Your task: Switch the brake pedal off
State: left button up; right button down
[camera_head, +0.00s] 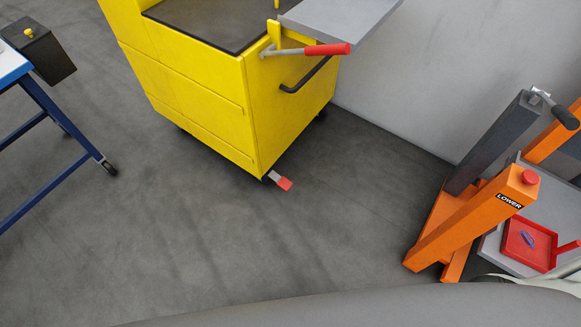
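The brake pedal (284,184) is a small red plate on a short grey stem. It sticks out low at the bottom front corner of a yellow cart (205,93), just above the dark floor. I cannot tell from its tilt whether it is on or off. Nothing touches it. Neither of my grippers shows in the head view.
The cart has a lever with a red grip (327,49) and a black handle (305,75). At right stands an orange lift post (468,222) marked LOWER, with a red button (530,177) and a red tray (528,244). A blue-legged table (50,110) is left. Open floor lies between.

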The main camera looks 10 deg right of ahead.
aim_at(282, 182)
jog(key=k+l, duration=0.6)
jog(key=k, duration=0.15)
jog(key=i+j+z, duration=0.2)
jog(key=i, duration=0.85)
